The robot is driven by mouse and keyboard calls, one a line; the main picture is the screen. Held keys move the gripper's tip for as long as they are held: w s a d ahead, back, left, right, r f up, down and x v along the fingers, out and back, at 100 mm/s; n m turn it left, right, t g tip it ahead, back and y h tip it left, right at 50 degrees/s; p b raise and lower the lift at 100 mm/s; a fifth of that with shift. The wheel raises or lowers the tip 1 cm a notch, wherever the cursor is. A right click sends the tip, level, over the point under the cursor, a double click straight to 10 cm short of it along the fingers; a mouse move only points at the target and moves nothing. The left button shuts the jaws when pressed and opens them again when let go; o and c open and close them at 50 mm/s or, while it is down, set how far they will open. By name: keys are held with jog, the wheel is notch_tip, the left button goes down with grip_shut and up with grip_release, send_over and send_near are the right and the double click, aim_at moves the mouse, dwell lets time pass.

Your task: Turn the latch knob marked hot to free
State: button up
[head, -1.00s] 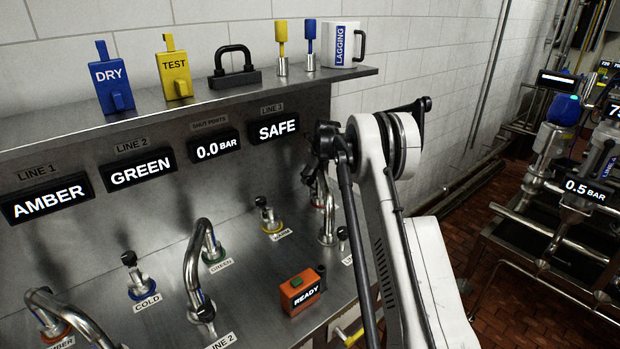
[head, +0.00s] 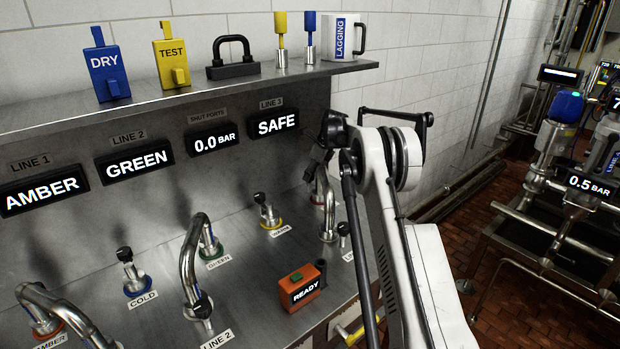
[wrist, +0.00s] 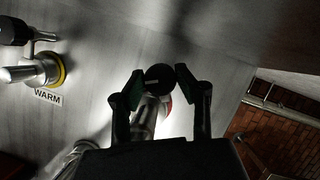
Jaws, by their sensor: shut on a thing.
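In the wrist view a round black knob (wrist: 159,75) with a pale line on its face sits between the two fingers of my gripper (wrist: 161,86). The fingers are shut on it from both sides.
The warm valve (wrist: 52,70), with a yellow ring, stands left of my gripper. A bent pipe (head: 328,215) rises close beside it. The shelf (head: 200,95) overhangs the panel. The line 3 display (head: 276,122) reads SAFE. An orange box (head: 303,290) reads READY.

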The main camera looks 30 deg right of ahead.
jog(key=n, duration=0.2)
jog(key=n+g+y, duration=0.1)
jog(key=n, duration=0.1)
jog(key=shift+w+n+g, duration=0.1)
jog(key=shift+n+g, duration=0.2)
jog(key=shift+n, duration=0.1)
dwell(0.5)
jog(key=o, duration=1.1)
jog(key=shift+o, duration=0.2)
